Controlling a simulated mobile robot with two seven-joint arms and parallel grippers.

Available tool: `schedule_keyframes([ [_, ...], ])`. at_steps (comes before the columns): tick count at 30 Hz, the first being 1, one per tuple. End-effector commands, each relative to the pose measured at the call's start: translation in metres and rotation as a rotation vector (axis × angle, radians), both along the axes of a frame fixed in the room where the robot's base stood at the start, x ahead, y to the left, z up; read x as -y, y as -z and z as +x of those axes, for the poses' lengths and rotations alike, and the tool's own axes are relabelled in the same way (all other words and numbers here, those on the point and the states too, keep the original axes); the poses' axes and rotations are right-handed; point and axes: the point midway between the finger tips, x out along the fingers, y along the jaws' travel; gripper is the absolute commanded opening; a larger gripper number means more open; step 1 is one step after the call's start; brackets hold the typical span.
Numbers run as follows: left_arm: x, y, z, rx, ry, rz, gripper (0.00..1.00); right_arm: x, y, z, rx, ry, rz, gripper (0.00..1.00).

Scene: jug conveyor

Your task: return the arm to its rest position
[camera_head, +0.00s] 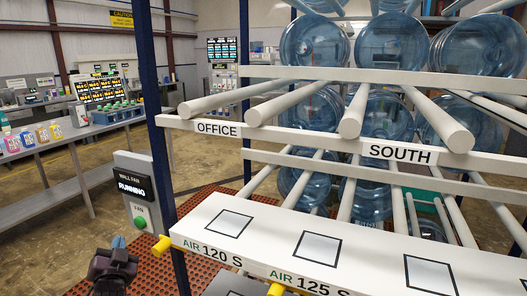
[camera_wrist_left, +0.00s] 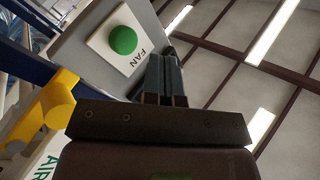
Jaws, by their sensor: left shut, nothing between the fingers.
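My left gripper (camera_head: 118,243) is at the bottom left of the head view, pointing up and away. Its fingers also show in the left wrist view (camera_wrist_left: 165,76), closed together with nothing between them. The gripper is close to the grey wall fan panel (camera_head: 135,186), which has a display reading "RUNNING" and a green button (camera_head: 139,222). In the left wrist view the green button (camera_wrist_left: 123,40) sits on a white plate marked FAN, just beyond and left of the fingertips. I cannot tell whether the fingers touch the panel. My right gripper is not in view.
A white ledge (camera_head: 275,228) with square pads and yellow knobs (camera_head: 162,244) is right of the gripper. Behind it stands a rack (camera_head: 217,128) of large blue jugs (camera_head: 314,45), with a blue post (camera_head: 155,110). A grey bench (camera_head: 60,140) with coloured bottles is at the far left.

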Motion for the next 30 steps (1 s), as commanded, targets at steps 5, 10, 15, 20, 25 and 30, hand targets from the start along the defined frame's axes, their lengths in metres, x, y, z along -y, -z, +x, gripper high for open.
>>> schedule_keyframes([
  [5,0.022,0.031,-0.022,-0.036,0.097,-0.198,0.00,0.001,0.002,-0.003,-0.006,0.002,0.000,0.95],
  [10,0.043,0.072,-0.055,-0.115,0.172,-0.356,0.00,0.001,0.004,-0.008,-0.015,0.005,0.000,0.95],
  [15,0.070,0.130,-0.111,-0.255,0.233,-0.510,0.00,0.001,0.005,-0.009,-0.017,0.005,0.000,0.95],
  [20,0.091,0.181,-0.177,-0.403,0.262,-0.595,0.00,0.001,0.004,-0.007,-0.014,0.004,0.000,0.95],
  [25,0.098,0.221,-0.239,-0.526,0.252,-0.612,0.00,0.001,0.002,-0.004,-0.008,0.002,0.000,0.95],
  [30,0.093,0.239,-0.270,-0.583,0.225,-0.616,0.00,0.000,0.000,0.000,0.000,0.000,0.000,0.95],
])
